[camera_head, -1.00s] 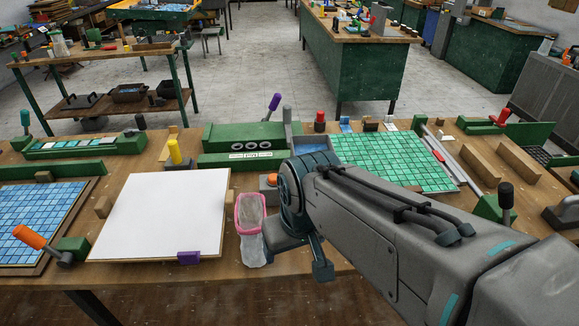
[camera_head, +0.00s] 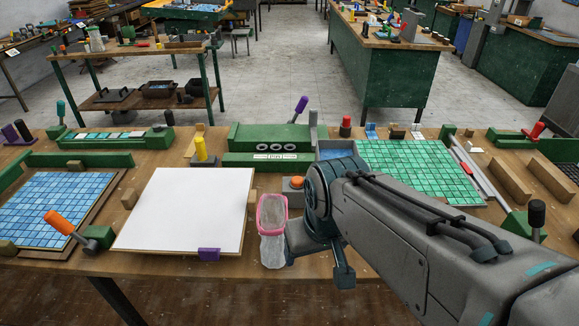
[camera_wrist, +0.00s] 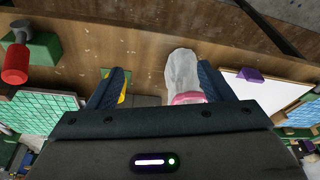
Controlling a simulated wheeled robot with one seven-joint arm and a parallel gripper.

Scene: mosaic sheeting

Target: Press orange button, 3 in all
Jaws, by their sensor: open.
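The orange button (camera_head: 297,183) sits on a small grey box on the bench, just left of my arm's wrist joint in the head view. The arm covers part of the area beside it. My gripper (camera_head: 318,262) hangs over the front part of the bench, nearer the front edge than the button. In the wrist view its two fingers (camera_wrist: 160,88) are spread apart with nothing clamped between them. I cannot make out the orange button in the wrist view; the gripper body hides the lower part.
A pink-rimmed translucent bag (camera_head: 272,215) is beside my gripper; it shows near a finger in the wrist view (camera_wrist: 182,70). A white board (camera_head: 190,210) with a purple clip (camera_head: 209,254) lies left. A green mosaic sheet (camera_head: 415,170) lies behind the arm. An orange-handled lever (camera_head: 60,222) stands far left.

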